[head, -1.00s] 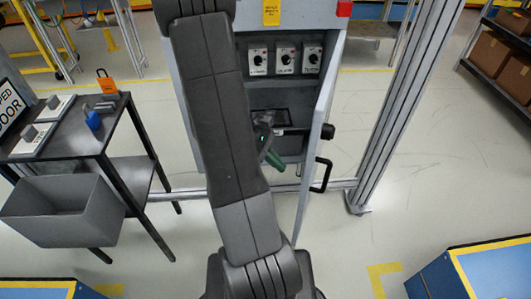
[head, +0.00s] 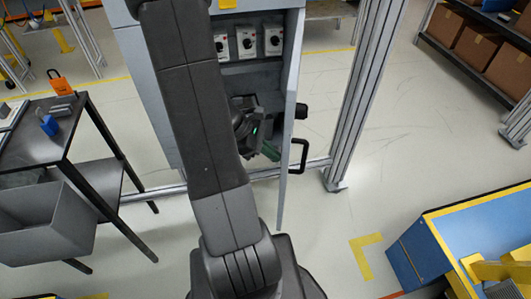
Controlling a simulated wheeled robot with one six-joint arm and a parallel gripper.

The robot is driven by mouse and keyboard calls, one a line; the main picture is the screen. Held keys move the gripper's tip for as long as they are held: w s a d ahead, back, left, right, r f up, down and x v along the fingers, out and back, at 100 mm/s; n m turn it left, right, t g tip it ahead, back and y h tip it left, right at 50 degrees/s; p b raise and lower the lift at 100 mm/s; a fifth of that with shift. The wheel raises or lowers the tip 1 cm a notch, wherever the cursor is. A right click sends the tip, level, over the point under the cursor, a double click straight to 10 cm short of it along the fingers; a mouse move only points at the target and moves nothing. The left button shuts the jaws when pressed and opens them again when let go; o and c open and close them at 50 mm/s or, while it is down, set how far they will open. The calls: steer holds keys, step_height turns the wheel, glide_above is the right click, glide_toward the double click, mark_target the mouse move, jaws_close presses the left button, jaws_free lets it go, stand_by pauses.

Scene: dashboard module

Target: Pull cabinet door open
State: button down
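The grey cabinet (head: 146,72) stands ahead with its front open, showing switches inside. Its door (head: 289,120) is swung out toward me on the right side and is seen nearly edge-on. A black handle (head: 299,157) sits on the door's outer face. My gripper (head: 266,145) is at the inner side of the door, in front of the cabinet opening. My arm covers part of the cabinet, and the fingers are too small and overlapped to read their opening. I cannot tell whether the gripper touches the door.
A dark table (head: 35,135) with a grey bin (head: 50,222) stands at the left. A metal post (head: 362,90) rises right of the door. A blue and yellow bench (head: 425,250) is at the lower right.

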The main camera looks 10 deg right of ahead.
steer(key=s+d+n+t+b, duration=0.1)
steer(key=d+b, duration=0.3)
steer(key=d, duration=0.4)
steer(key=s+d+n+t+b, duration=0.2)
steer(key=s+d+n+b, duration=0.1)
steer(key=d, duration=0.6)
steer(key=shift+d+n+t+h+b, duration=0.2)
steer(key=shift+n+t+h+b, duration=0.1)
steer(key=shift+n+b, duration=0.15)
steer(key=shift+a, duration=0.1)
